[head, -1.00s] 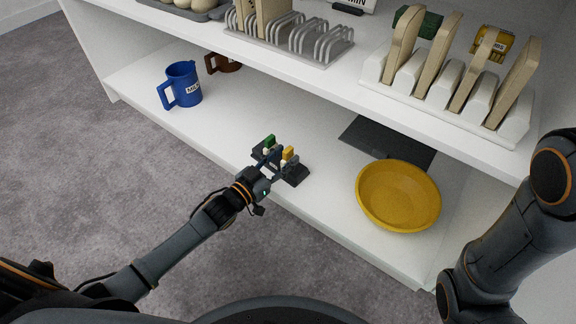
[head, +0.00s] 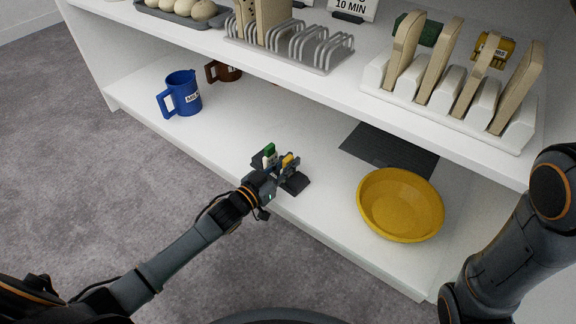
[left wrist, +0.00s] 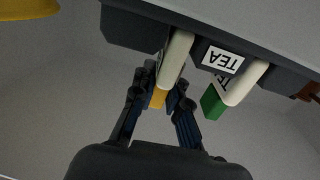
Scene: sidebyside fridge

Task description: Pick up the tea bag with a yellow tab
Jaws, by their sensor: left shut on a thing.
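The tea bag with a yellow tab (head: 288,160) is at a small black holder (head: 296,184) on the lower shelf. In the left wrist view its yellow tab (left wrist: 158,97) lies between the fingertips of my left gripper (left wrist: 161,95), which is shut on it. The bag's pale body (left wrist: 177,56) is still against the holder, which has a TEA label (left wrist: 224,59). A second tea bag with a green tab (head: 269,149) sits beside it in the holder, outside the fingers. My right gripper is out of view.
A yellow bowl (head: 400,204) and a dark flat mat (head: 390,149) are to the right. A blue mug (head: 181,93) and a brown mug (head: 222,72) stand at the left. The upper shelf (head: 335,78) overhangs behind, holding racks. Shelf surface is bare between mugs and holder.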

